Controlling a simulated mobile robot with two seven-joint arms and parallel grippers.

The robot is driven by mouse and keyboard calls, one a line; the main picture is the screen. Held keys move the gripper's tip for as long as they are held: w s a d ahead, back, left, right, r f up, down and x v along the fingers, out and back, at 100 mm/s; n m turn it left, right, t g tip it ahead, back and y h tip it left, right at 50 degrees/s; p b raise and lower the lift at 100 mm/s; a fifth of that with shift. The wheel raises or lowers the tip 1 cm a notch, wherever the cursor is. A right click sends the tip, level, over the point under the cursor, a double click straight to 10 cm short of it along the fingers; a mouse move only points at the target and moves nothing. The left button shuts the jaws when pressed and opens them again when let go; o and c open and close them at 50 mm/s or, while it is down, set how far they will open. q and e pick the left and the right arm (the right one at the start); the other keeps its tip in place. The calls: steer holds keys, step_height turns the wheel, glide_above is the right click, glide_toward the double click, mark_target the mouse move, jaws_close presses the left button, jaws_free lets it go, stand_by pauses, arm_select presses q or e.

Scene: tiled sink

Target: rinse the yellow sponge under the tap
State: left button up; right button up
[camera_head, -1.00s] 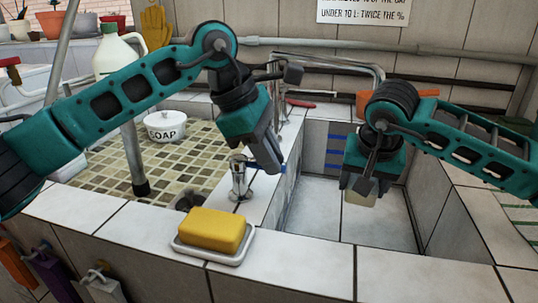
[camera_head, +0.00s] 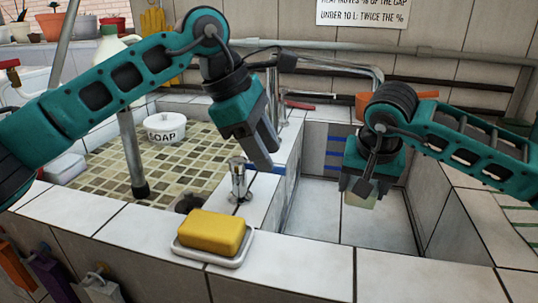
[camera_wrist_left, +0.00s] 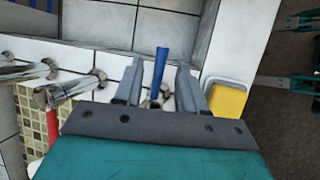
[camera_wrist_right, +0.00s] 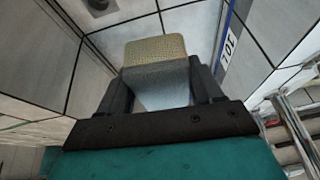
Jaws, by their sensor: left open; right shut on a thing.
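The yellow sponge (camera_head: 212,231) lies on a white dish (camera_head: 190,253) on the front tiled ledge; it also shows in the left wrist view (camera_wrist_left: 227,103). My right gripper (camera_head: 362,195) is down in the sink basin, shut on a pale tan and grey block (camera_wrist_right: 155,50), which hangs above the basin floor. My left gripper (camera_head: 266,158) is open and empty above the ledge, behind the yellow sponge. In the left wrist view a blue lever (camera_wrist_left: 160,72) shows between its fingers; I cannot tell if they touch it. The tap pipe (camera_head: 350,62) reaches over the basin from the back.
A chrome fitting (camera_head: 239,180) stands on the ledge just behind the yellow sponge. A white soap pot (camera_head: 166,127) stands on the tiled area at left. A metal post (camera_head: 133,155) rises there. Basin walls closely surround my right gripper.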

arm_select(q)
steer(key=v, duration=1)
arm_select(e)
steer(key=s+a, duration=0.4)
steer(key=a, duration=0.3)
stand_by(0.5)
steer(key=shift+s+r, duration=0.1)
stand_by(1.0)
arm_select(q)
step_height(320, 180, up, 2)
steer(key=shift+r+p, duration=0.1)
steer(key=shift+p, duration=0.95)
arm_select(e)
steer(key=s+a+r, duration=0.2)
steer(key=a+r, duration=0.2)
steer(key=shift+s+a, duration=0.15)
steer(key=shift+s, duration=0.1)
arm_select(q)
steer(key=shift+s, duration=0.1)
arm_select(e)
steer(key=shift+s+f, duration=0.1)
